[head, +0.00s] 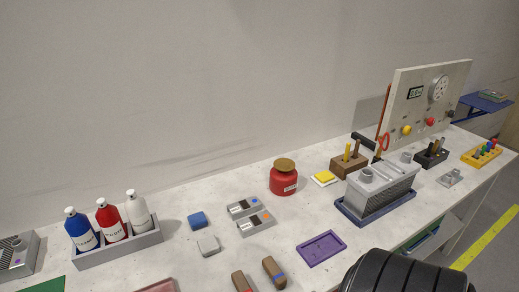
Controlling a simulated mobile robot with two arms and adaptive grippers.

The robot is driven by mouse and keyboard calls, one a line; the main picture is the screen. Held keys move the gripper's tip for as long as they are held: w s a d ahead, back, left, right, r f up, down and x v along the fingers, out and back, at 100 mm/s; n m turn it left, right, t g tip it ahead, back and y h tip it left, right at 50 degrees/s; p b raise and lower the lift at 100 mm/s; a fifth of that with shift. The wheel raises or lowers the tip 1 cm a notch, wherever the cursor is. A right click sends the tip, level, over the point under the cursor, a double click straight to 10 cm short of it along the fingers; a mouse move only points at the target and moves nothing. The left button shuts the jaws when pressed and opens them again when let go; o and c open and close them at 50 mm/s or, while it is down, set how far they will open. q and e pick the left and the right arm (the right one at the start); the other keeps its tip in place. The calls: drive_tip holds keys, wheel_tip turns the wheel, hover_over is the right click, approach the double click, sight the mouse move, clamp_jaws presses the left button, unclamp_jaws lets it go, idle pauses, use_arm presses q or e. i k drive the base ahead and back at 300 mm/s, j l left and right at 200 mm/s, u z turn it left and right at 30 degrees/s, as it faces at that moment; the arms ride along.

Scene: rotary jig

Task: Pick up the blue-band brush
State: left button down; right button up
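The blue-band brush (273,272) is a brown block with a small blue mark on its side. It lies on the light worktop at the bottom middle of the head view. A similar brown brush (241,283) with a red mark lies just left of it, partly cut off by the bottom edge. Neither gripper shows in the head view. A black ribbed part of mine fills the bottom right corner, to the right of the brushes, with no fingers visible.
A purple tray (321,248) lies right of the brushes. Behind them are grey devices (255,225), a grey block (208,245) and a blue block (197,220). A red jar (284,180) stands farther back. A bottle rack (118,247) is at left, and a grey jig (376,190) at right.

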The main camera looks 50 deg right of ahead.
sight(278, 279)
drive_tip(key=z, duration=1.65)
